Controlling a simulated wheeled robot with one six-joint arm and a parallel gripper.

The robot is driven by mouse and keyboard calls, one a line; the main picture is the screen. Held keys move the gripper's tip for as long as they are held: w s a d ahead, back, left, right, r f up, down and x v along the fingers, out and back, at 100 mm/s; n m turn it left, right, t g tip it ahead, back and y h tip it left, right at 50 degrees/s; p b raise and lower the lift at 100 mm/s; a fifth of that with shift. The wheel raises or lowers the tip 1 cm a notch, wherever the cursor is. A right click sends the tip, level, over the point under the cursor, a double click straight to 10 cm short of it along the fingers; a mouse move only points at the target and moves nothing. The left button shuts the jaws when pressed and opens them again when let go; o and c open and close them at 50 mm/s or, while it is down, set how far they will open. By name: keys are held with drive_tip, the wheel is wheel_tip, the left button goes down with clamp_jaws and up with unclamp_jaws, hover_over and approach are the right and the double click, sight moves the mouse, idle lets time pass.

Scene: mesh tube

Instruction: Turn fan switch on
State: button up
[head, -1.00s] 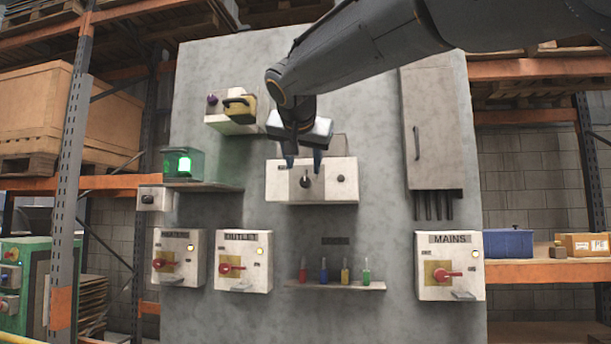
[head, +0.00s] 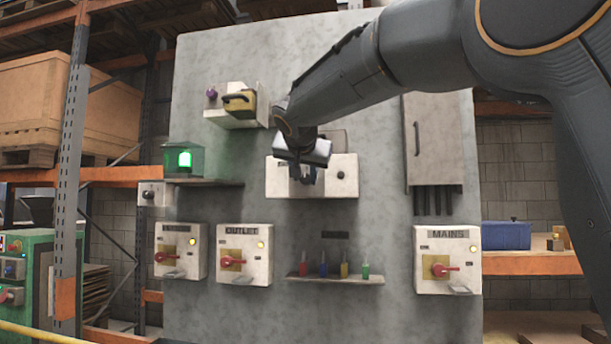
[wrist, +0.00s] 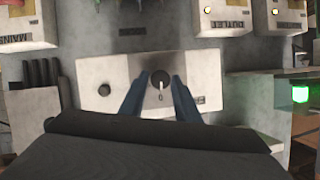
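A white switch box (head: 279,188) is mounted mid-panel. In the wrist view, where it appears upside down, the box (wrist: 115,72) has a round dark knob (wrist: 161,77) with a pale pointer, and a small unreadable label. I cannot confirm that this is the fan switch. My gripper (head: 306,178) is in front of this knob and mostly hides it in the head view. In the wrist view my gripper (wrist: 160,84) is open, with one finger on each side of the knob. I cannot tell whether they touch it. A second dark knob (head: 341,175) is on the box's right.
A grey cabinet (head: 436,140) is at right. A green-lit box (head: 174,160) and a yellow-handled device (head: 240,101) are at left.

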drive_tip(key=c, duration=0.6)
drive_tip(key=shift+o, duration=0.2)
drive_tip(key=shift+f+b, duration=0.1)
drive_tip(key=shift+b, duration=0.6)
drive_tip(key=b, duration=0.2)
drive_tip(key=m+y+b, duration=0.1)
drive_tip(key=b, duration=0.1)
drive_tip(key=shift+d+f+m+t+b, duration=0.1)
drive_tip(key=shift+f+m+t+b, duration=0.2)
drive_tip(key=shift+b, duration=0.1)
drive_tip(key=m+t+y+b, duration=0.1)
drive_tip(key=m+b, duration=0.1)
drive_tip(key=b, duration=0.5)
drive_tip(key=shift+d+m+y, duration=0.15)
drive_tip(key=shift+m+y, duration=0.15)
drive_tip(key=shift+y, duration=0.1)
drive_tip(key=m+t+y+b, duration=0.1)
drive_tip(key=m+b, duration=0.2)
drive_tip(key=b, duration=0.4)
drive_tip(key=shift+f, duration=0.15)
drive_tip(key=shift+m+t+b, duration=0.4)
drive_tip(key=shift+m+b, duration=0.3)
drive_tip(key=shift+b, duration=0.5)
drive_tip(key=shift+s, duration=0.1)
